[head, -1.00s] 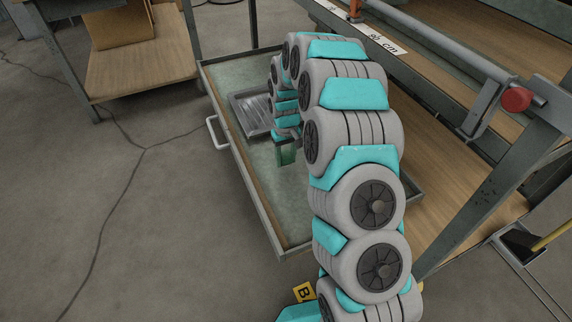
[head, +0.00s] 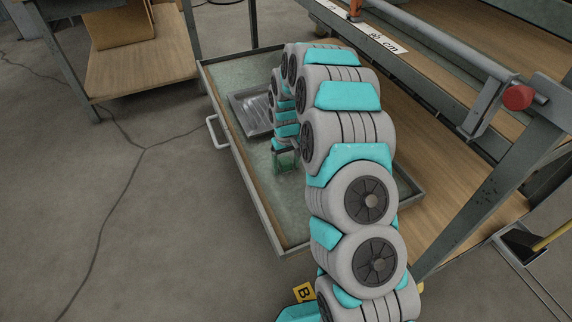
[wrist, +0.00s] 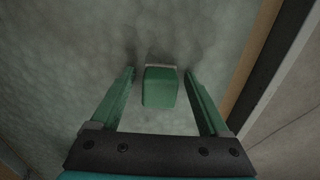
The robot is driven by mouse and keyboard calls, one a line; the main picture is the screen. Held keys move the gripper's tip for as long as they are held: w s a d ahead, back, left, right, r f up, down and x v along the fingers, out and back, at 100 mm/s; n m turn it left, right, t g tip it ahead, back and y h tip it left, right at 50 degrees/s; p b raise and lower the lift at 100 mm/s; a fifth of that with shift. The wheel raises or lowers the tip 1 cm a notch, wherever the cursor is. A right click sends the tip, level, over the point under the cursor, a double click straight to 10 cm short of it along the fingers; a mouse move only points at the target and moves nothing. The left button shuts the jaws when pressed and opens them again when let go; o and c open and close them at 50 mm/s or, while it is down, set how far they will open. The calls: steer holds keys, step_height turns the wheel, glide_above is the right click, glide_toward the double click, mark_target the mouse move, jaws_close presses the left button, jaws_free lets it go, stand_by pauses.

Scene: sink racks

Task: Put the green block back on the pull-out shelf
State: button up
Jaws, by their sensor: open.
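The green block (wrist: 160,88) is in the wrist view, between the two green fingers of my gripper (wrist: 160,73). The gripper is open, with a visible gap on each side of the block. The block is over the grey-green surface of the pull-out shelf (wrist: 70,50); a pale strip shows at its far edge. In the head view my gripper (head: 285,160) is low over the pull-out shelf (head: 262,200). There the block cannot be told apart from the green fingers.
A grey metal tray (head: 250,113) lies on the shelf just beyond my gripper. The shelf has a raised rim and a white handle (head: 215,132) on its left side. A workbench frame with a red-capped bar (head: 517,98) stands at the right.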

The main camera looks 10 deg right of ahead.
mark_target(286, 162)
steer(key=shift+r, duration=0.15)
step_height(286, 162, up, 12)
steer(key=s+r, duration=0.8)
steer(key=s, duration=0.2)
steer(key=s+r+m+g, duration=0.1)
steer(key=s+r, duration=0.1)
steer(key=s, duration=1.4)
steer(key=s+r+m, duration=0.1)
steer(key=s+r, duration=0.2)
steer(key=s, duration=1.4)
steer(key=shift+s+r+g+p, duration=0.2)
steer(key=shift+s+g+p, duration=0.1)
steer(key=shift+g+p, duration=0.1)
steer(key=shift+d, duration=0.1)
